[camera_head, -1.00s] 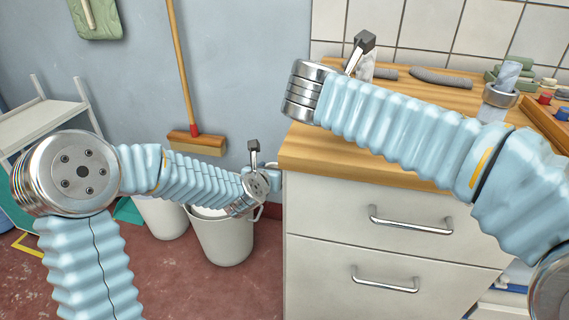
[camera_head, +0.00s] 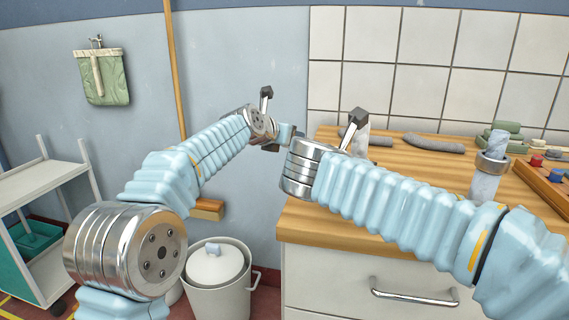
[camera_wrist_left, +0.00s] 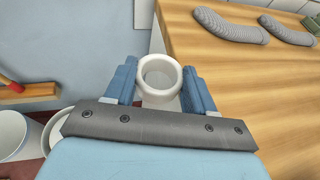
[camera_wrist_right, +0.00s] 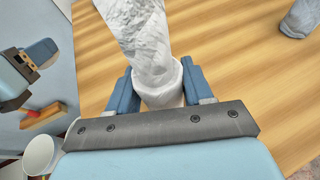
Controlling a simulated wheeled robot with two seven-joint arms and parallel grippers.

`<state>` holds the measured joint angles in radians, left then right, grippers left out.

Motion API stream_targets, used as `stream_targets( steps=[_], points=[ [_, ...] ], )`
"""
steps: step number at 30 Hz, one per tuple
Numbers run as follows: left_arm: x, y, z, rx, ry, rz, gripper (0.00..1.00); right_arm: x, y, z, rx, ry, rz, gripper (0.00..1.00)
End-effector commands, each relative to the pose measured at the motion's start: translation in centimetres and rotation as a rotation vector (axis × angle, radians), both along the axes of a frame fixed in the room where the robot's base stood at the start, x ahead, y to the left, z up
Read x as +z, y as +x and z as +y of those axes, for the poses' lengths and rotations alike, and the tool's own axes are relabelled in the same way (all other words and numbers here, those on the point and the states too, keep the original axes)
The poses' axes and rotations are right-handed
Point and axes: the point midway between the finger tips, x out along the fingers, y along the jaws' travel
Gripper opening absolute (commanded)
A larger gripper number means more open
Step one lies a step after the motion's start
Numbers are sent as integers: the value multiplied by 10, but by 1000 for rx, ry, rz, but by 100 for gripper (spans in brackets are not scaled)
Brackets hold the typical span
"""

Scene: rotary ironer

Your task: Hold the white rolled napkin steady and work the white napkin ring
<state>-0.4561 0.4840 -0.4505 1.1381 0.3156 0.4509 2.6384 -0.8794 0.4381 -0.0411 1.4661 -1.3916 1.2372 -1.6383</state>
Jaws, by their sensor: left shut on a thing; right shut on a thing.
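In the left wrist view a white napkin ring (camera_wrist_left: 160,77), open and empty inside, sits between the jaws of my left gripper (camera_wrist_left: 160,85), shut on it. In the head view this gripper (camera_head: 287,135) is just left of the counter's corner. My right gripper (camera_wrist_right: 160,88) is shut on the white rolled napkin (camera_wrist_right: 143,40), which extends upward in the right wrist view. A smooth whitish band shows around the napkin at the jaws; I cannot tell what it is. The napkin (camera_head: 361,125) is mostly hidden in the head view. Ring and napkin are apart.
The wooden counter (camera_head: 400,225) has grey rolls (camera_head: 432,145) at the back. A grey rolled napkin in a metallic ring (camera_head: 492,163) stands at right, by a tray (camera_head: 545,185). A lidded white bucket (camera_head: 218,285) and trolley (camera_head: 45,190) stand at left.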

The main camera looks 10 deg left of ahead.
Motion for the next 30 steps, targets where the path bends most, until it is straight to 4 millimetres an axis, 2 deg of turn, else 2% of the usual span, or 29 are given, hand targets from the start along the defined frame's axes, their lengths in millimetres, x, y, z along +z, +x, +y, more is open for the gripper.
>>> stream_targets(
  steps=[1,4,8,11,16,21,24,30],
  points=[
    [15,1,0,-16,-1,-5,26,0,0,0,0,0,0,36],
    [43,-3,-12,-73,-3,-5,25,0,0,0,0,0,0,36],
    [83,-21,-44,-202,-4,-6,25,0,0,0,0,0,0,36],
    [112,-46,-80,-335,-4,-6,25,0,0,0,0,0,0,36],
    [152,-104,-131,-559,-3,-5,25,0,0,0,0,0,0,36],
    [175,-156,-155,-712,-1,-4,25,0,0,0,0,0,0,36],
    [181,-175,-160,-761,-1,-1,25,0,0,0,0,0,0,36],
    [183,-185,-163,-788,-1,0,25,0,0,0,0,0,0,36]
  ],
)
